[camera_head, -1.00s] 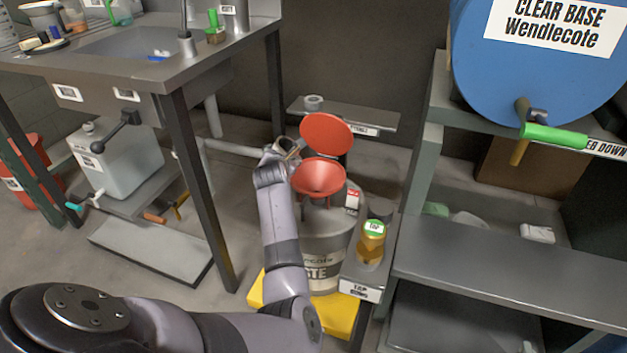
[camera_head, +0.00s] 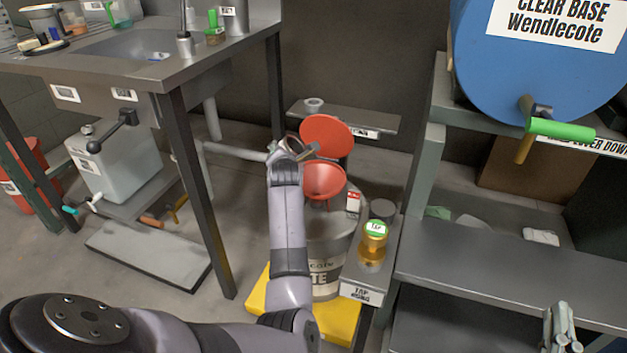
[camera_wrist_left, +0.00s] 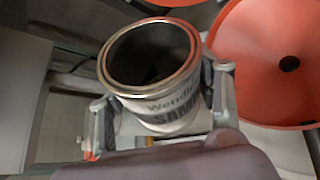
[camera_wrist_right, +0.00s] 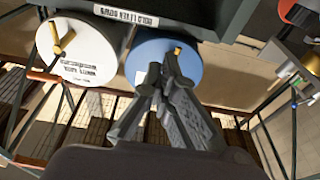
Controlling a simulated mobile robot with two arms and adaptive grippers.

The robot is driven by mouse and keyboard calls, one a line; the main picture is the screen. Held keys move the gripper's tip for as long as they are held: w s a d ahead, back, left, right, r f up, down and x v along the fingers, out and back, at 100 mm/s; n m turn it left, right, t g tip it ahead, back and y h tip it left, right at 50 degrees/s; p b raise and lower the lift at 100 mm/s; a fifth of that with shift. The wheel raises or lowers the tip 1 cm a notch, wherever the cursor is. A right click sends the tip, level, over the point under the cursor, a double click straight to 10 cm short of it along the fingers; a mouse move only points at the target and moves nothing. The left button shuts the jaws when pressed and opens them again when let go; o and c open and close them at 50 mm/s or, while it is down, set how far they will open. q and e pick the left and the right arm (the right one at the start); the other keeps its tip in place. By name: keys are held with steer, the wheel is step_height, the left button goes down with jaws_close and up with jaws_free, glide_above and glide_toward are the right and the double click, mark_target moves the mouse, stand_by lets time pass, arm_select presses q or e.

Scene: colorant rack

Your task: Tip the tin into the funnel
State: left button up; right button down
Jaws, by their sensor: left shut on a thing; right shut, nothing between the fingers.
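The tin (camera_wrist_left: 152,105) is open-topped, with a white label, and sits between the fingers of my left gripper (camera_wrist_left: 162,118). In the left wrist view its dark inside shows; I cannot tell what is in it. In the head view the tin (camera_head: 292,147) is partly hidden by my left arm, at the left edge of the funnel's raised red lid (camera_head: 327,134). The red funnel (camera_head: 324,182) stands on a grey drum (camera_head: 325,240). In the left wrist view the funnel (camera_wrist_left: 262,75), with its dark hole, is right of the tin. My right gripper (camera_head: 558,308) is shut and empty at lower right.
A steel sink table (camera_head: 160,72) is at left, and a blue barrel (camera_head: 545,75) with a green-handled tap lies on the right shelf. A small wall shelf (camera_head: 372,122) is behind the funnel.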

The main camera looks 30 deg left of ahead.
arm_select(q)
steer(key=shift+d+r+m, duration=0.1)
steer(key=shift+r+m, duration=0.1)
steer(key=shift+m, duration=0.1)
steer(key=shift+w+f+y+b, duration=0.1)
steer(key=shift+y+b, duration=0.2)
steer(key=shift+b, duration=0.15)
steer(key=shift+f+m+b, duration=0.1)
steer(key=shift+m+b, duration=0.2)
steer(key=shift+b, duration=0.05)
steer(key=shift+f+m+y+b, duration=0.15)
steer(key=shift+m+y+b, duration=0.15)
arm_select(e)
steer(key=s+r+t+y, duration=0.1)
steer(key=s+r+t, duration=0.3)
steer(key=r, duration=0.4)
steer(key=shift+s+r+t+y, duration=0.15)
steer(key=shift+r+t+y, duration=0.2)
steer(key=shift+t, duration=0.55)
arm_select(q)
steer(key=shift+r+m, duration=0.25)
steer(key=shift+m, duration=0.05)
arm_select(e)
steer(key=shift+f, duration=0.1)
